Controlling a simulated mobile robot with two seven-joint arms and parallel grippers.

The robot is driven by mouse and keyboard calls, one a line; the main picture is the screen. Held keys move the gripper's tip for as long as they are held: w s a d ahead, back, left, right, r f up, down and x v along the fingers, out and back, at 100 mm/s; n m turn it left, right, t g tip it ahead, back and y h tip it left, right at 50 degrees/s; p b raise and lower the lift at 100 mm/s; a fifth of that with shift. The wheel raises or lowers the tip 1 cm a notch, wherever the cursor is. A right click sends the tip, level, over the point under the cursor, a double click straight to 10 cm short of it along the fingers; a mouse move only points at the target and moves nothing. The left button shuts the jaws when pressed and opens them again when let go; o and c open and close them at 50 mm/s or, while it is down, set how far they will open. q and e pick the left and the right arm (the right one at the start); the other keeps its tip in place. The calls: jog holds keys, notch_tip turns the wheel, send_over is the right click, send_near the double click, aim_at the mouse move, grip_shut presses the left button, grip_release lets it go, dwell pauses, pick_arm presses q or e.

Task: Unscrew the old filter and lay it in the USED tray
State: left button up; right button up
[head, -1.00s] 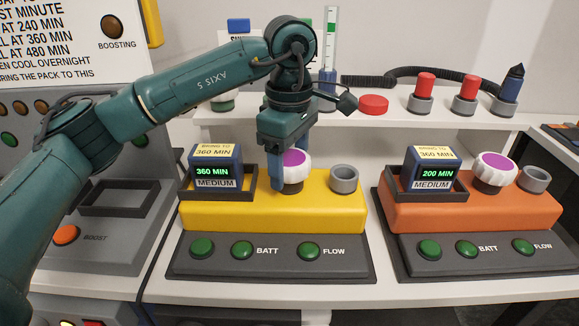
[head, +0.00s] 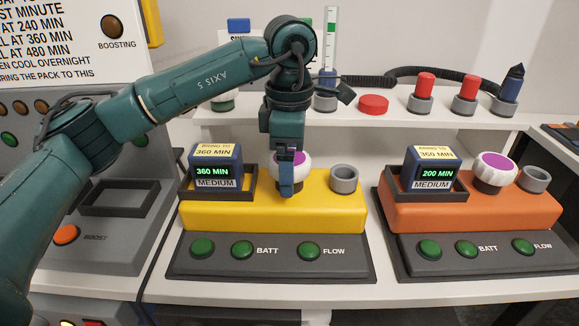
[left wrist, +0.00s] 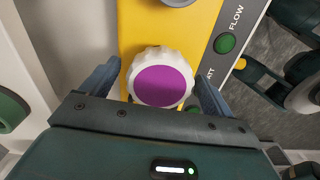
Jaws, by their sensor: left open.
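The white ribbed filter with a purple top (head: 303,166) sits upright on the yellow unit (head: 325,212). My left gripper (head: 287,178) points down over it, open, with one finger in front of the filter in the head view. In the left wrist view the filter (left wrist: 162,86) lies between the two spread fingers, with no clear grip on either side. The far finger is hidden in the head view. I can read no USED label, so I cannot tell where that tray is.
An orange unit (head: 470,212) with a similar purple-topped filter (head: 496,170) stands at the right. A battery pack (head: 215,167) reading 360 MIN sits left of the gripper, and a grey empty cup (head: 344,179) to its right. An empty dark frame (head: 127,197) is at the left.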

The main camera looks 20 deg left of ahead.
pick_arm(q)
jog(key=m, duration=0.4)
jog(key=shift+m, duration=0.4)
jog(key=m, duration=1)
jog(key=shift+m, duration=0.3)
jog(key=m, duration=0.4)
jog(key=shift+m, duration=0.4)
jog(key=c, duration=1.1)
jog(key=n, duration=0.4)
jog(key=shift+c, duration=0.5)
